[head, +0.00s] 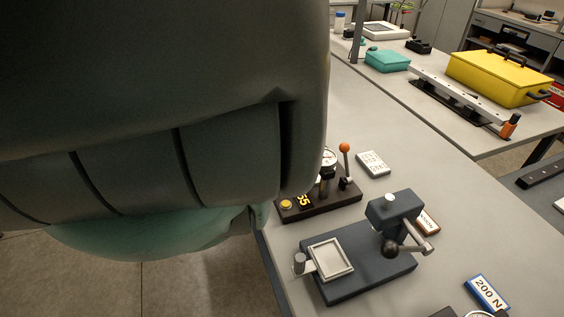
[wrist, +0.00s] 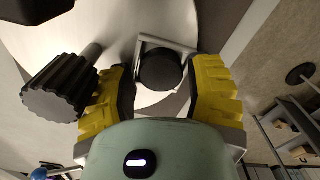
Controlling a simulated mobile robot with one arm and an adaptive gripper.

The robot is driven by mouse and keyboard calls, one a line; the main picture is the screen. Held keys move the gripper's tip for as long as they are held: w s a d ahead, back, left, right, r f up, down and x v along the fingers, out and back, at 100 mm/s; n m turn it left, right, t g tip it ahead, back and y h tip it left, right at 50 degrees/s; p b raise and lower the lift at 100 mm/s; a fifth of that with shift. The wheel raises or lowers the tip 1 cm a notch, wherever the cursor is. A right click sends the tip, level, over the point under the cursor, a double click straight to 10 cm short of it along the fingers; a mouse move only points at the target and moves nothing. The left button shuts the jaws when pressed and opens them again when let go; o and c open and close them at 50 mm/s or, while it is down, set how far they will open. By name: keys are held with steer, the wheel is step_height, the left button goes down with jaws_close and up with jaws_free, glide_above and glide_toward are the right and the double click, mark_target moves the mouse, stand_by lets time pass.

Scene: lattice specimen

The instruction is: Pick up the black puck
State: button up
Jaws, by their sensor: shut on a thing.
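The black puck (wrist: 160,70) shows in the wrist view as a dark round disc between the fingertips of my gripper (wrist: 161,76). The two yellow fingers with dark inner pads stand on either side of it, and my gripper is shut on it. A pale square frame (wrist: 170,42) shows around and behind the puck; how far apart they are is unclear. In the head view my arm hides the gripper and puck. That view shows a pale square tray (head: 345,268), looking empty, on a dark blue fixture (head: 372,277).
A ribbed black knob (wrist: 60,90) is close beside the left finger. A yellow case (head: 495,77) sits on the far table.

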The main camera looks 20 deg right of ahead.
steer(key=shift+s+f, duration=0.15)
steer(key=c, duration=0.4)
steer(key=shift+o, duration=0.2)
